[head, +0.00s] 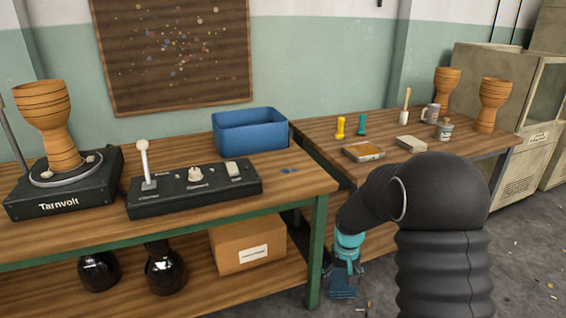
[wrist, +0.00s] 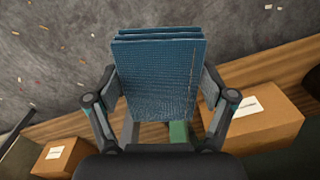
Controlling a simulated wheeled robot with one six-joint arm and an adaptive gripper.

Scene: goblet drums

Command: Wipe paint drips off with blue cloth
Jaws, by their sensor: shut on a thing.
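My gripper (head: 346,270) hangs low in the head view, in front of the gap between the two benches. It is shut on a folded blue cloth (wrist: 158,75), which fills the middle of the wrist view between the two fingers. The cloth also shows below the gripper in the head view (head: 343,287). Small dark blue paint drips (head: 289,170) lie on the left bench top (head: 305,185), right of the black control box. My gripper is below and to the right of the drips, apart from them.
A black control box (head: 195,187) with a lever and a blue bin (head: 249,130) stand near the drips. A goblet drum (head: 44,120) stands on a turntable (head: 62,190) at left. The right bench (head: 470,150) holds cups, a tray and two drums. A cardboard box (head: 247,248) sits on the lower shelf.

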